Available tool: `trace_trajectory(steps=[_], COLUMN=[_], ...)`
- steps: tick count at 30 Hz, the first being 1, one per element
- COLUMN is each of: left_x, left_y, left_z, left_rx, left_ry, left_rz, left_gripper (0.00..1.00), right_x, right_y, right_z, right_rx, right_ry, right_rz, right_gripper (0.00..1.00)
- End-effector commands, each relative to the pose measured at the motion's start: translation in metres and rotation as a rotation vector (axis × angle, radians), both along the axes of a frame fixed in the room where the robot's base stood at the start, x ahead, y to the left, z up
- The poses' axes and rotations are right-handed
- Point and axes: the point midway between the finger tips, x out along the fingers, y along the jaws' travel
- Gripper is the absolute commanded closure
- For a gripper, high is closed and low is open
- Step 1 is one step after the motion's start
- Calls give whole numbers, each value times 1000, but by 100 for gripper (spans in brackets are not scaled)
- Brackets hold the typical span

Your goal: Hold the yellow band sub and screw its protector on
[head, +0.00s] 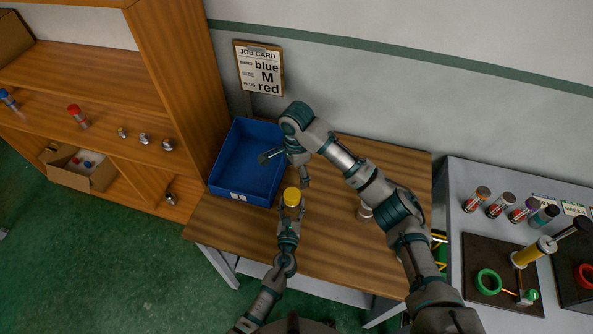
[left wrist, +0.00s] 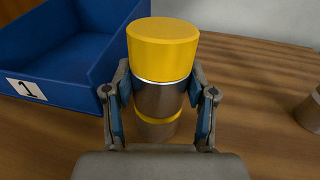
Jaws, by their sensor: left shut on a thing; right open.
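My left gripper (head: 290,212) is shut on the yellow band sub, a brown cylinder (left wrist: 160,101) held upright over the wooden table (head: 330,240). It has a yellow band low on its body. A yellow protector (head: 292,196) covers its top and also shows in the left wrist view (left wrist: 162,50). A thin bright ring shows just under the protector; I cannot tell how tightly it is seated. The left fingers (left wrist: 160,112) press on both sides of the sub. My right gripper (head: 285,172) is open and empty, just above the protector and apart from it.
A blue bin (head: 236,192) marked 1 stands at left on the table. A small brown cylinder (head: 365,211) stands right of the sub, beside my right arm. Shelves (head: 100,75) with small parts are at left. A grey bench (head: 454,215) with several tubes is at right.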

Motion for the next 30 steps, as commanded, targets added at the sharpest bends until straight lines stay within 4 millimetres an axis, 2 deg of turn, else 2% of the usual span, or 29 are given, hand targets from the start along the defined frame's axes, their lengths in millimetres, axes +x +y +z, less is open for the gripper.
trace_trajectory(steps=[6, 7, 10, 22, 26, 30], left_x=[0, 0, 0, -5, -23, -54], left_y=[0, 0, 0, 1, 3, 6], left_z=[1, 1, 1, 0, -1, -1], left_rx=[0, 0, 0, 0, 1, 1], left_ry=[-1, -1, -1, 0, 2, 1], left_rz=[-1, -1, -1, 0, 1, -1], left_gripper=[100, 39, 15, 15, 15, 15], right_x=[0, 0, 0, 0, 0, 0], right_y=[0, 0, 0, 0, 0, 0], right_z=[0, 0, 0, 0, 0, 0], right_rx=[0, 0, 0, 0, 0, 0], right_ry=[0, 0, 0, 0, 0, 0], right_rz=[0, 0, 0, 0, 0, 0], right_gripper=[14, 14, 14, 14, 14, 14])
